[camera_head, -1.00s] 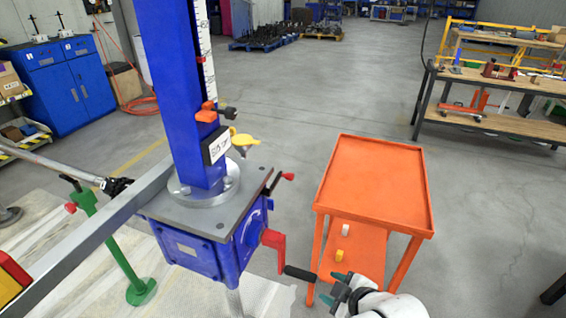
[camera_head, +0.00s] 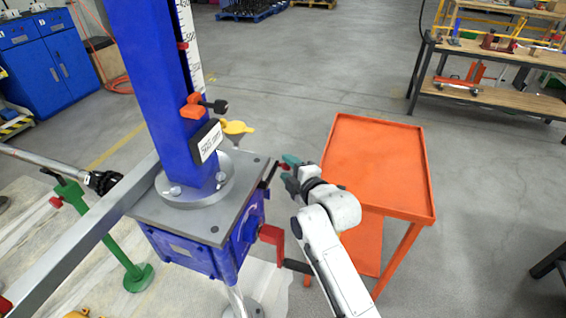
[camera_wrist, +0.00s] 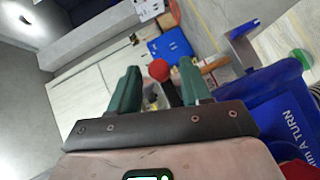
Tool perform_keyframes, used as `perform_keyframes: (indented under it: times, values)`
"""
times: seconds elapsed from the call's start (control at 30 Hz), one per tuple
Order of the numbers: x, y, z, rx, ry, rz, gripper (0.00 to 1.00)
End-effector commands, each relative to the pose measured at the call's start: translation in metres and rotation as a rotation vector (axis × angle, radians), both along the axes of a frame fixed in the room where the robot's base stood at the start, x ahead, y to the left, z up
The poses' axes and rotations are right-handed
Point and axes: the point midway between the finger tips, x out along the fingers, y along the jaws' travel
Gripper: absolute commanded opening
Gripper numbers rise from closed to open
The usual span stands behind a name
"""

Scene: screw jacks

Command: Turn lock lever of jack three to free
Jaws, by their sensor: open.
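The large blue screw jack (camera_head: 165,100) stands upright at left centre; its label (camera_head: 208,143) is not clearly readable. A black lever (camera_head: 269,174) with a red ball knob sticks out from its right side, near the grey top plate (camera_head: 215,228). My gripper (camera_head: 289,169) is at this lever's outer end, open, with green fingers. In the wrist view the red knob (camera_wrist: 158,70) shows between the open fingers (camera_wrist: 157,86), with the black lever (camera_wrist: 171,93) beside it. I cannot tell whether the fingers touch it. An orange lever with a black knob (camera_head: 205,106) sits higher on the column.
A red crank (camera_head: 271,238) with a black handle (camera_head: 297,266) juts out below my gripper. An orange cart (camera_head: 375,165) stands close on the right, partly behind my arm. A green stand (camera_head: 110,240) and grey beam (camera_head: 75,248) are at left.

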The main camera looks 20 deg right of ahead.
Motion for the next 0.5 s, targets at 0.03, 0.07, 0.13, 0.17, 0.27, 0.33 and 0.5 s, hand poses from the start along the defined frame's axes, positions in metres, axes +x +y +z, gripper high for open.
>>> perform_keyframes:
  times: [0.03, 0.07, 0.13, 0.17, 0.27, 0.33, 0.5]
  values:
    - [0.008, 0.002, 0.0, -0.001, 0.001, 0.0, 0.48]
    - [0.011, 0.003, -0.002, -0.001, 0.002, 0.001, 0.48]
    - [0.019, 0.004, -0.003, 0.0, 0.0, 0.001, 0.48]
    - [0.022, 0.004, -0.005, 0.001, 0.002, 0.0, 0.48]
    - [0.03, 0.005, -0.006, 0.001, 0.0, 0.0, 0.48]
    - [0.033, 0.006, -0.008, 0.002, 0.001, 0.0, 0.48]
    - [0.036, 0.007, -0.008, 0.002, 0.0, 0.0, 0.48]
